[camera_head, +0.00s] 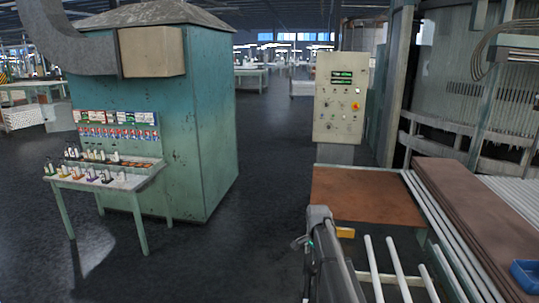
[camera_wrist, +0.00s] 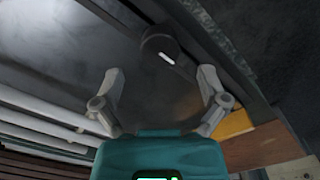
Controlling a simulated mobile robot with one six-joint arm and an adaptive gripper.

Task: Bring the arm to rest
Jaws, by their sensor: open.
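My gripper (camera_head: 299,243) is at the lower middle of the head view, at the end of my dark arm, beside the near left edge of the brown-topped table. In the wrist view my gripper (camera_wrist: 162,73) has its two grey fingers spread wide with nothing between them. A dark round object (camera_wrist: 158,44) with a white bright spot lies beyond the fingertips; I cannot tell what it is.
A yellow block (camera_head: 345,232) is at the table (camera_head: 358,192). A control panel (camera_head: 340,98) stands behind. The floor (camera_head: 265,180) left of the table is clear.

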